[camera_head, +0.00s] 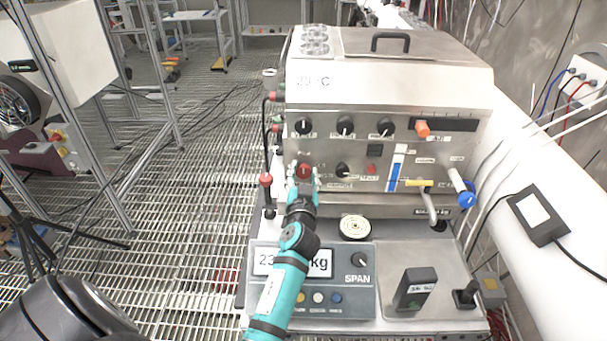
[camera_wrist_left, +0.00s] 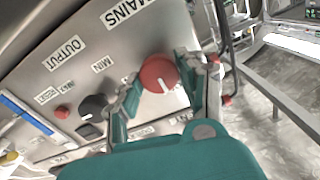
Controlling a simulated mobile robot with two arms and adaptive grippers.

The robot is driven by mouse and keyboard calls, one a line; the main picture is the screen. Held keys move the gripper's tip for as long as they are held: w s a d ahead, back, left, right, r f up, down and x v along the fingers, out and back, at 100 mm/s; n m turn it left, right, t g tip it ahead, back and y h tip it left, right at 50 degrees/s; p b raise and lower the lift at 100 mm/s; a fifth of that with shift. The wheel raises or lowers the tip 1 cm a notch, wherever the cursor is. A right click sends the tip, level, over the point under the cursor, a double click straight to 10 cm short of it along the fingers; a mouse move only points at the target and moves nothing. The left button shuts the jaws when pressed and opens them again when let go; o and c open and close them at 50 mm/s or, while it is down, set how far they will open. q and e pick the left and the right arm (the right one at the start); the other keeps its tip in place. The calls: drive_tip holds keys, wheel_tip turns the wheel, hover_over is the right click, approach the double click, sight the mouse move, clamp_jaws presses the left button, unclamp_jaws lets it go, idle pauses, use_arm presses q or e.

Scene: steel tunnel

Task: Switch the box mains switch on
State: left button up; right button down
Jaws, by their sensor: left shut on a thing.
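The steel box (camera_head: 390,85) stands on a bench, with knobs and labels on its front panel. The red round mains switch (camera_head: 304,168) is at the lower left of that panel. In the left wrist view the red switch (camera_wrist_left: 157,74) has a white pointer mark, and the MAINS label (camera_wrist_left: 122,12) is above it. My left gripper (camera_head: 303,178) is at the switch. In the left wrist view its two fingers (camera_wrist_left: 160,82) stand either side of the knob, shut on it. My right gripper is not in view.
A scale with a kg display (camera_head: 318,263) and SPAN knob lies below the arm. A red-topped lever (camera_head: 266,180) stands just left of the gripper. A black knob (camera_head: 342,170) is right of the switch, and a bent metal tap (camera_head: 430,205) sticks out farther right.

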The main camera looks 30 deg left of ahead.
use_arm(q)
drive_tip(key=shift+c, duration=1)
